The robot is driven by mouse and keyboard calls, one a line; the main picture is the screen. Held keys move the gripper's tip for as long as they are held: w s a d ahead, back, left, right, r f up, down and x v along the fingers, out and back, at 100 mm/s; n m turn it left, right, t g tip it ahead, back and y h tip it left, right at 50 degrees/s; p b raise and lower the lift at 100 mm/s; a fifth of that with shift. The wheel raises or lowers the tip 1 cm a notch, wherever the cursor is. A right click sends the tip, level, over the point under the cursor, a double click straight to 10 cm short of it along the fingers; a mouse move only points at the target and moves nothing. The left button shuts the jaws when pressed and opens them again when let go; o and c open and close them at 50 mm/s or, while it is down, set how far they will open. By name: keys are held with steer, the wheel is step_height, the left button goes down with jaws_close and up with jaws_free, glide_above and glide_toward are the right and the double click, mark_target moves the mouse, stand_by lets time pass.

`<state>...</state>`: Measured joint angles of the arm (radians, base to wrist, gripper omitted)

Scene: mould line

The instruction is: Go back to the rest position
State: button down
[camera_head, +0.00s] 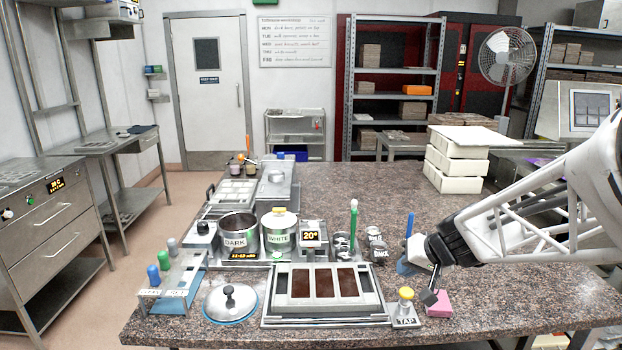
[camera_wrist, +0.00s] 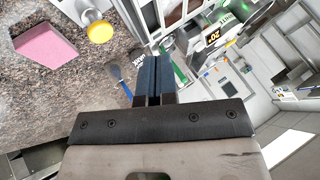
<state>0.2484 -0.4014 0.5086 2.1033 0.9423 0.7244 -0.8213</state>
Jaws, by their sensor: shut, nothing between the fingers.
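My gripper (camera_head: 431,284) is at the right of the worktop, low over the granite near the pink block (camera_head: 437,304) and the yellow-knobbed tap block (camera_head: 406,307). In the wrist view my gripper (camera_wrist: 150,65) shows its dark fingers pressed together with nothing between them. The pink block (camera_wrist: 46,50) and the yellow knob (camera_wrist: 100,31) lie to the left of the fingers there, apart from them. In the head view my arm reaches in from the right edge.
A mould tray (camera_head: 325,311) lies left of the tap block. Pots marked DARK (camera_head: 236,240) and WHITE (camera_head: 279,236) stand behind it. A lid (camera_head: 230,304) and a bottle rack (camera_head: 171,290) are at left. White boxes (camera_head: 456,165) are stacked behind my arm.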

steer(key=s+a+r+g+h, duration=0.1)
steer(key=s+a+r+h, duration=0.1)
steer(key=s, duration=1.1)
steer(key=s+a+r+g+h, duration=0.2)
steer(key=s+h, duration=0.1)
steer(key=s, duration=1)
steer(key=shift+n+g+h, duration=0.3)
steer(key=shift+n, duration=0.1)
steer(key=shift+w+r, duration=0.1)
steer(key=shift+w, duration=0.1)
stand_by(0.7)
steer(key=w+d+f+t+y, duration=0.1)
steer(key=w+d, duration=0.3)
steer(key=w, duration=1.1)
steer(key=w+d+f+m+t+y, duration=0.1)
steer(key=w+d+f+t+y, duration=0.1)
steer(key=w, duration=1.4)
steer(key=d+t+y, duration=0.1)
steer(key=y, duration=0.1)
steer(key=shift+d+m+t+y, duration=0.3)
steer(key=shift+d+t, duration=0.1)
steer(key=shift+s+f, duration=0.1)
